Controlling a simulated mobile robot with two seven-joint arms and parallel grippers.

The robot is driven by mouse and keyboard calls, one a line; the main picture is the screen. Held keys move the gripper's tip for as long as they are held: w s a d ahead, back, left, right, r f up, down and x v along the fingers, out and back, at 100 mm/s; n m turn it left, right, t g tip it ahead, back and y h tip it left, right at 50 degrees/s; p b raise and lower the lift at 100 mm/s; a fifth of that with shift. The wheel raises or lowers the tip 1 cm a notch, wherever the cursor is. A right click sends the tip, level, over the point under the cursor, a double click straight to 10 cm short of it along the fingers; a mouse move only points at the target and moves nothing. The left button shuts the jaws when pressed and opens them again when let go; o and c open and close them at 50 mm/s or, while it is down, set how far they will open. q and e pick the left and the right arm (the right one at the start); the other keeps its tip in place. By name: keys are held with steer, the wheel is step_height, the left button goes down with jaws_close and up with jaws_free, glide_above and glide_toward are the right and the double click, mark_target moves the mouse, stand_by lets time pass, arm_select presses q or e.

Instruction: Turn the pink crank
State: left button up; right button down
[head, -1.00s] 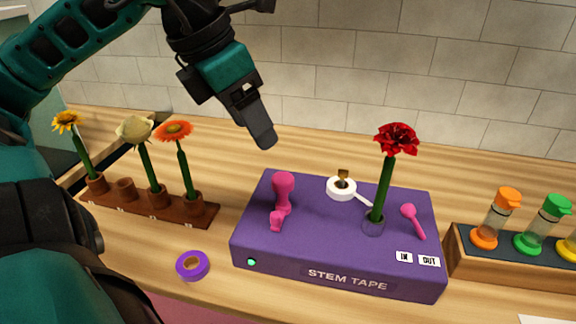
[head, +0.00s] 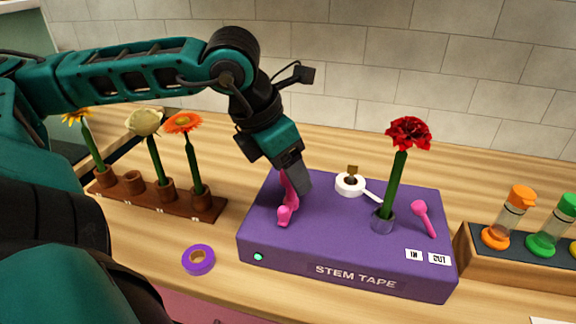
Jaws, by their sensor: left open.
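The pink crank (head: 285,213) stands on the left part of the purple stem tape box (head: 345,249). My left gripper (head: 294,188) points down at the crank and covers its upper knob; the fingers overlap it in the picture. It is open, and I cannot tell whether it touches the crank. A red flower (head: 407,135) stands upright in a grey holder (head: 382,221) on the box. A white tape roll with an arm (head: 350,184) sits behind, and a pink lever (head: 424,218) lies at the right. My right gripper is not in view.
A brown rack (head: 208,209) with several flowers stands at the left. A purple tape roll (head: 198,259) lies in front of it. A wooden holder (head: 475,263) with capped bottles stands at the right. A tiled wall is behind.

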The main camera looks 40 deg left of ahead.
arm_select(q)
steer(key=c, duration=1)
steer(key=shift+c, duration=0.2)
